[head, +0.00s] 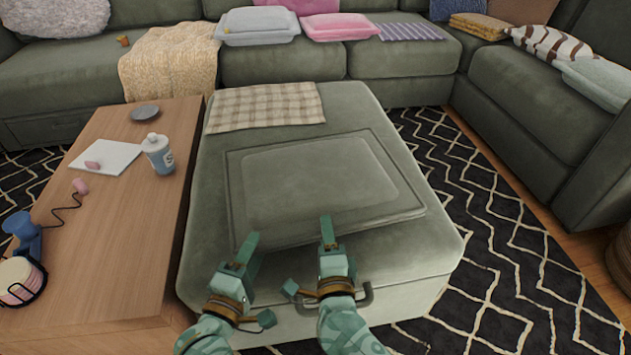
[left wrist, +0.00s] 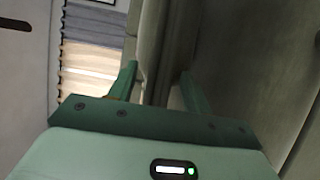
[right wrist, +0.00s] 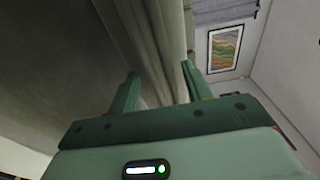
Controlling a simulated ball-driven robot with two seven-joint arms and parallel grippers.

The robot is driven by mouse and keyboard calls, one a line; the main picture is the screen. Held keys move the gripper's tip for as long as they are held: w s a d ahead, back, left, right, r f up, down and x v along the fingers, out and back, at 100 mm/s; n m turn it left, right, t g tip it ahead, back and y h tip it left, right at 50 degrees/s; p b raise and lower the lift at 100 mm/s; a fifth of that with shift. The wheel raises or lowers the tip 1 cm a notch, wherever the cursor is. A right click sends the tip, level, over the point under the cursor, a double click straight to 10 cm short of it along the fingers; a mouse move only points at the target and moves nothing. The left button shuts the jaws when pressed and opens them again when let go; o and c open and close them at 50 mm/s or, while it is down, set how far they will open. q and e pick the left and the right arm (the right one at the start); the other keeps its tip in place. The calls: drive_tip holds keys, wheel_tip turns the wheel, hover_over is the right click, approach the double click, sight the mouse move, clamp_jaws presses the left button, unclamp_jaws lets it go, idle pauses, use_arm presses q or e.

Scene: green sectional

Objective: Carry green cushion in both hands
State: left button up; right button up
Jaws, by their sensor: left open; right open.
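A flat, dark green rectangular cushion (head: 320,185) with a raised border lies on the big green ottoman (head: 420,255). My left gripper (head: 247,243) is open at the cushion's near left corner. My right gripper (head: 327,230) is open at its near edge, to the right of the left one. In the left wrist view the open fingers (left wrist: 158,82) stand on either side of a green fabric edge. In the right wrist view the fingers (right wrist: 158,85) also straddle a green edge. Whether they touch it is unclear. The lower fingers are mostly hidden in the head view.
A wooden table (head: 130,235) at left holds a bottle (head: 158,153), a dark dish (head: 145,112), paper and a blue item. A checked cloth (head: 266,106) covers the ottoman's far left. Green sofas with cushions stand behind and at right. Patterned rug (head: 500,240) is clear at right.

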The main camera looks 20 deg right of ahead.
use_arm(q)
clamp_jaws()
use_arm(e)
clamp_jaws()
